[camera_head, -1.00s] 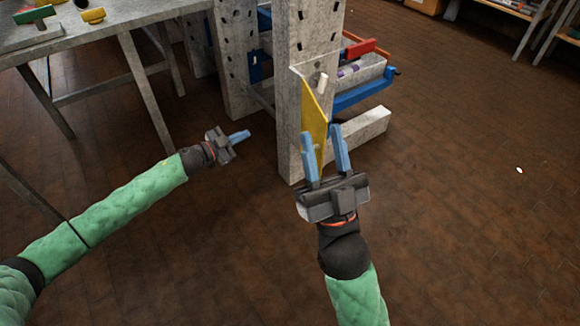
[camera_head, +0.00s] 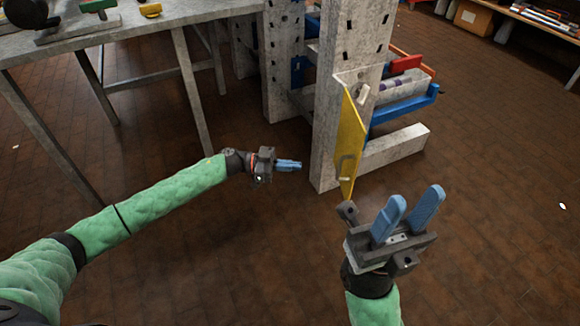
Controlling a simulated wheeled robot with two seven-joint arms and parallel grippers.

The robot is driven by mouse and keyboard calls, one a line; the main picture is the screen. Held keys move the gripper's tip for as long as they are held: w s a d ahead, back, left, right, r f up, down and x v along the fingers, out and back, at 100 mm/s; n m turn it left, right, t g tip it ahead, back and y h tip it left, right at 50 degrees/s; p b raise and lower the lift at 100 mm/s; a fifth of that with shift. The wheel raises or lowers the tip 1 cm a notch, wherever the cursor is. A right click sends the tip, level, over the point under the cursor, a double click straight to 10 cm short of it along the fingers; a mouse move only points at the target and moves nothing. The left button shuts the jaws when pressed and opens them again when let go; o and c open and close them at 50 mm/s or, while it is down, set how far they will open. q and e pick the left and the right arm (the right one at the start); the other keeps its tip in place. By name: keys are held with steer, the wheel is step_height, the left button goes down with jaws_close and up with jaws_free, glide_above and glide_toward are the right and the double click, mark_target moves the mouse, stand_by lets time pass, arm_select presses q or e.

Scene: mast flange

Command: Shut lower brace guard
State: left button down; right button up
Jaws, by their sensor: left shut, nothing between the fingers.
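The brace guard is a yellow panel (camera_head: 350,145) on the near grey upright (camera_head: 335,100). It stands out from the post at an angle, seen nearly edge-on, with a small handle (camera_head: 346,166) low on its face. My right gripper (camera_head: 413,208) is open and empty, in front of the post and to the lower right of the panel, its blue fingers apart. My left gripper (camera_head: 298,165) is shut and empty, left of the post's foot. Neither gripper appears to touch the panel. The panel's far side is hidden.
A grey workbench (camera_head: 130,25) stands at the left. Behind the post are a blue tray (camera_head: 405,108), a red block (camera_head: 405,63) and a grey foot beam (camera_head: 395,147) along the floor.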

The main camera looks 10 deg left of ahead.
arm_select(q)
steer(key=d+b, duration=0.2)
steer(key=d, duration=0.8)
steer(key=shift+w+d, duration=0.2)
steer(key=shift+w, duration=0.25)
